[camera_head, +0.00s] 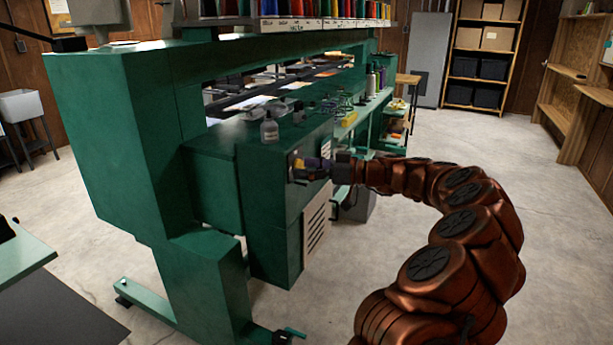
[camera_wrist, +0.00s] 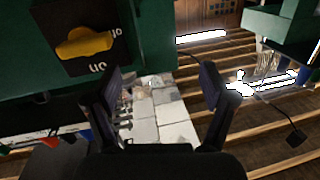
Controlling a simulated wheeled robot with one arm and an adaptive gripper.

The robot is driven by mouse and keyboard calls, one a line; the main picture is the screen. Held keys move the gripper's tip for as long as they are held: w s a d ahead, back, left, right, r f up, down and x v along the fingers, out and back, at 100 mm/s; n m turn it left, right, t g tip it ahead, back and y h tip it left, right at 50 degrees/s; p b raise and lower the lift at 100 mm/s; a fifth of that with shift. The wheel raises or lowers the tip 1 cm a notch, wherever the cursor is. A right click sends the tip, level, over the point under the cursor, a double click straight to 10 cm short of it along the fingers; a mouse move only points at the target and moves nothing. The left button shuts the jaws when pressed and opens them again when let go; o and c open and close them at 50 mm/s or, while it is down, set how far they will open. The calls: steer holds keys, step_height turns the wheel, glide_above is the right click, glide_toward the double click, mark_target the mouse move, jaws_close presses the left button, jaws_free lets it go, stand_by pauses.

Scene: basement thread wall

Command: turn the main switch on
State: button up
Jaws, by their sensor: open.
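The main switch is a yellow knob (camera_wrist: 83,44) on a black plate (camera_wrist: 62,66) in the upper left of the wrist view. The knob lies nearly level in that picture. White letters below it look like "on" upside down; a mark at its right end is only partly readable. In the head view the yellow knob (camera_head: 298,163) shows small on the green machine's side. My gripper (camera_head: 312,167) is close in front of that panel. In the wrist view my gripper (camera_wrist: 164,76) is open, with nothing between its fingers, and the knob lies outside them, left of the left finger.
The green machine (camera_head: 215,188) fills the middle of the head view, with a vented plate (camera_head: 317,218) below the switch. A grey bottle (camera_head: 269,129) stands on top. Thread spools (camera_head: 300,8) line the upper rack. The concrete floor to the right is open.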

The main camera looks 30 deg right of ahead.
mark_target(300, 166)
steer(key=d+f+t+h, duration=0.2)
steer(key=d+f, duration=0.1)
steer(key=d, duration=0.5)
steer(key=shift+m, duration=0.4)
steer(key=x, duration=0.7)
steer(key=shift+f+p, duration=0.1)
steer(key=shift+p, duration=0.2)
steer(key=c, duration=1.2)
